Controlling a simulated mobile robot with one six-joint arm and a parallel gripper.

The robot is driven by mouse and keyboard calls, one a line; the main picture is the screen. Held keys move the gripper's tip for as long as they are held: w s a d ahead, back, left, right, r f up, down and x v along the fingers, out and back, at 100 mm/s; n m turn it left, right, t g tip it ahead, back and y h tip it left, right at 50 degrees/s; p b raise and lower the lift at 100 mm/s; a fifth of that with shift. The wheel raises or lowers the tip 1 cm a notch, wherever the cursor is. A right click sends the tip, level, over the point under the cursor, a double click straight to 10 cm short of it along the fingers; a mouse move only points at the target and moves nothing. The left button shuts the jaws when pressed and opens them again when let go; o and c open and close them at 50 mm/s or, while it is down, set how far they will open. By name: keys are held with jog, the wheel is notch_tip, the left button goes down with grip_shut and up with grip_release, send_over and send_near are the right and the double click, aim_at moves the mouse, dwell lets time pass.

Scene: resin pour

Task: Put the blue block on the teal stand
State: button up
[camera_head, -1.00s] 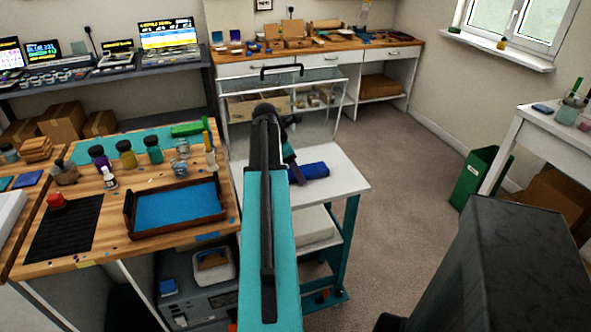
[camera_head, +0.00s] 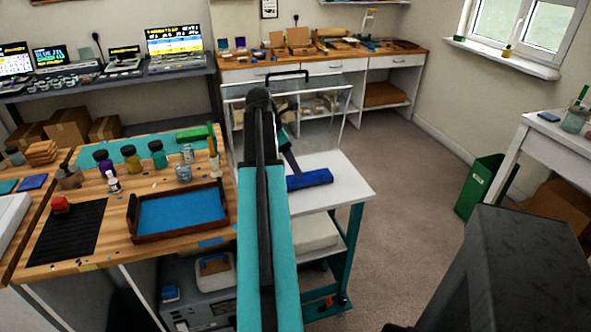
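A blue block (camera_head: 312,179) lies on the white top of a trolley with teal legs (camera_head: 349,250), right of my arm. I cannot tell whether this teal-legged trolley is the teal stand; no other teal stand is clear to me. My gripper (camera_head: 292,162) is over the trolley top, pointing down beside the left end of the block. My teal arm hides much of it and the left part of the trolley. I cannot tell whether its fingers touch the block.
A wooden bench at left holds a brown tray (camera_head: 133,231) with a blue base, several jars, a teal mat (camera_head: 126,150) and a black mat (camera_head: 68,232). A clear-fronted cabinet (camera_head: 325,110) stands behind the trolley.

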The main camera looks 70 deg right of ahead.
jog(key=shift+v, duration=2.35)
